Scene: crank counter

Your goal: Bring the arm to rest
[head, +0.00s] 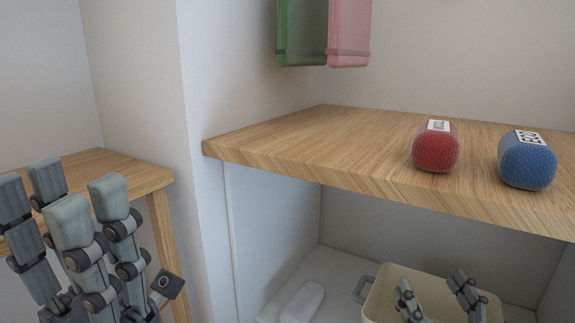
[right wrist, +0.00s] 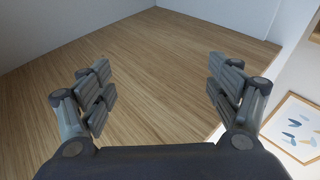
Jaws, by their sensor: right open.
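My right gripper (head: 436,295) is low on the right in the head view, in front of the bin. Its fingers point upward and stand apart, with nothing between them. In the right wrist view my right gripper (right wrist: 161,90) shows open and empty, facing a broad wooden surface (right wrist: 150,60). My left gripper (head: 58,215) is large and close at the lower left, with its fingers upward and nothing seen in it. The gap between its fingers is hard to judge. Both arms are mostly out of frame.
A wooden shelf (head: 300,165) carries a red roll (head: 436,148) and a blue roll (head: 527,163). Beneath it are a cream bin (head: 376,303) and a white object (head: 302,302). Green (head: 302,35) and pink (head: 348,35) items hang above. A wooden table (head: 110,172) stands left.

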